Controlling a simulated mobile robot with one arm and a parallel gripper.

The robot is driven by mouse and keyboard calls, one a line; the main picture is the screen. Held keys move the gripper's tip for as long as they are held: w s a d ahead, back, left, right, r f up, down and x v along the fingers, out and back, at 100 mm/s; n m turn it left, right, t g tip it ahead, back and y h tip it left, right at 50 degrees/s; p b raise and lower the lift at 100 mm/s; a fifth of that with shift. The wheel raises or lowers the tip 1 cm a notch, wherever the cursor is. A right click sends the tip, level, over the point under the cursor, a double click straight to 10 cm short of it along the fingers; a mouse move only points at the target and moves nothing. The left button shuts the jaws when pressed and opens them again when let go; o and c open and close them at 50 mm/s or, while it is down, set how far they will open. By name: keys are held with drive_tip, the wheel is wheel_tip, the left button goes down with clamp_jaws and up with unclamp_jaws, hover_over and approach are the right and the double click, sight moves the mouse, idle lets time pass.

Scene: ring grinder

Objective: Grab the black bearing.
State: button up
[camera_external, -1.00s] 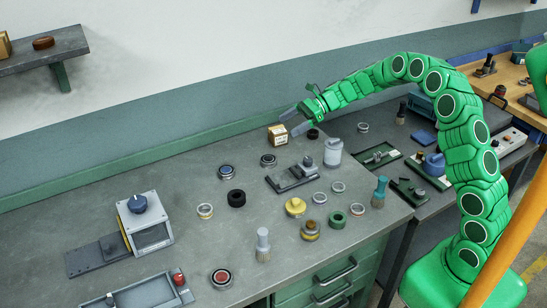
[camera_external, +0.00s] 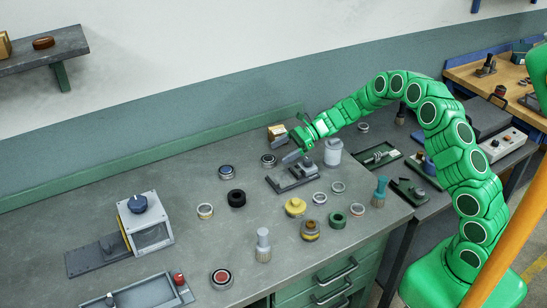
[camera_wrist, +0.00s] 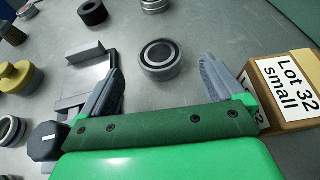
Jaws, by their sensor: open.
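A bearing with a grey metal outer rim and a dark inner ring (camera_wrist: 160,60) lies flat on the table in the wrist view, between and just beyond the fingertips. It also shows in the external view (camera_external: 268,160). A plain all-black ring (camera_external: 237,198) lies farther left and nearer the front; it is at the top of the wrist view (camera_wrist: 93,12). I cannot tell for sure which is the black bearing. My gripper (camera_external: 286,147) is open and empty, its two grey fingers spread on either side of the metal-rimmed bearing's line (camera_wrist: 162,75). Neither ring is touched.
A cardboard box labelled "Lot 32 small" (camera_wrist: 283,90) stands close beside the right finger. A grey metal fixture (camera_external: 290,180) lies close by the left finger. A white-grey canister (camera_external: 333,152), a yellow knob (camera_external: 295,207) and several rings stand nearby.

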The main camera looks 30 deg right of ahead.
sight(268, 158)
drive_tip(key=x, duration=0.4)
drive_tip(key=shift+w+a, duration=0.1)
drive_tip(key=shift+a, duration=0.15)
drive_tip(key=c, duration=1.3)
drive_tip(key=shift+r, duration=0.1)
